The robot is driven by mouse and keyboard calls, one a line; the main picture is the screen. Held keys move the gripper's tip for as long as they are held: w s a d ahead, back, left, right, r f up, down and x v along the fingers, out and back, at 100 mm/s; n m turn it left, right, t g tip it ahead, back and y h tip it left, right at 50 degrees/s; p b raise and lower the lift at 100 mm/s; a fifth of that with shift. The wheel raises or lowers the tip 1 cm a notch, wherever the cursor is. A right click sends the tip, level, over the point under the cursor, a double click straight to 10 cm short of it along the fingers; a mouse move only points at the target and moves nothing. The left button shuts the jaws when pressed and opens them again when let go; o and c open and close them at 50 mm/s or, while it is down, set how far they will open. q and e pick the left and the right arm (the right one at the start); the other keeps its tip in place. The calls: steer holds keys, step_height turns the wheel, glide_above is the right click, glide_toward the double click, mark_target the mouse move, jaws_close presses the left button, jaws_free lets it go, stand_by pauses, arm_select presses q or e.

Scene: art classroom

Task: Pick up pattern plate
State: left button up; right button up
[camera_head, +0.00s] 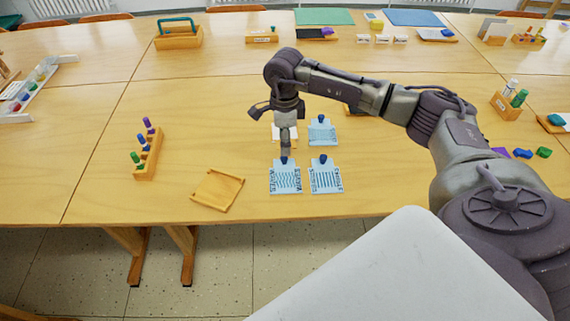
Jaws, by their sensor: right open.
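Two light-blue pattern plates with dark wavy lines and dark blue knobs lie side by side near the table's front edge, the left plate (286,181) and the right plate (326,181). Another light-blue plate (322,135) with a knob lies behind them. A whitish plate or card (277,138) lies beside it, partly hidden by my gripper. My right gripper (271,132) is open and empty, with its fingers spread. One finger points down just behind the front left plate's knob; I cannot tell whether it touches. My left gripper is out of view.
An empty wooden tray (217,190) lies left of the plates. A wooden rack (149,153) with coloured knobbed pegs stands farther left. Another peg block (508,104) stands at the right. Bare table (90,150) lies at the left.

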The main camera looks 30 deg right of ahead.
mark_target(284, 157)
step_height(284, 157, down, 7)
steer(key=shift+w+r+p, duration=0.15)
steer(key=shift+p, duration=0.35)
jaws_close()
